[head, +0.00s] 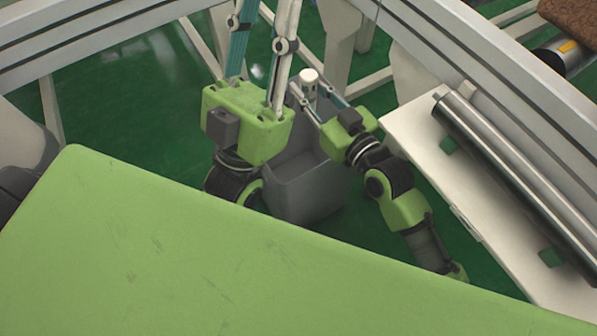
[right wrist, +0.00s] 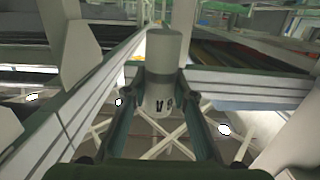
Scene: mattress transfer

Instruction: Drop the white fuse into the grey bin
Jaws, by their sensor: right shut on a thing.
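The white fuse (head: 310,76) is a small pale cylinder, held upright between the fingertips of my right gripper (head: 311,92). In the right wrist view the fuse (right wrist: 163,62) stands between both fingers (right wrist: 160,92), with dark marks on its lower part. The grey bin (head: 302,188) stands on the floor beyond the green panel. In the head view the fuse appears at the bin's far upper edge; its height above the bin is unclear. My left gripper (head: 264,12) has its fingers spread apart beside the bin, tips cut by the frame, and hides part of the bin.
A large green mattress-like surface (head: 200,250) fills the foreground. A white shelf (head: 410,150) with a metal roller (head: 515,175) lies to the right. Metal frame beams (head: 90,35) run behind. Green floor (head: 130,115) shows around the bin.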

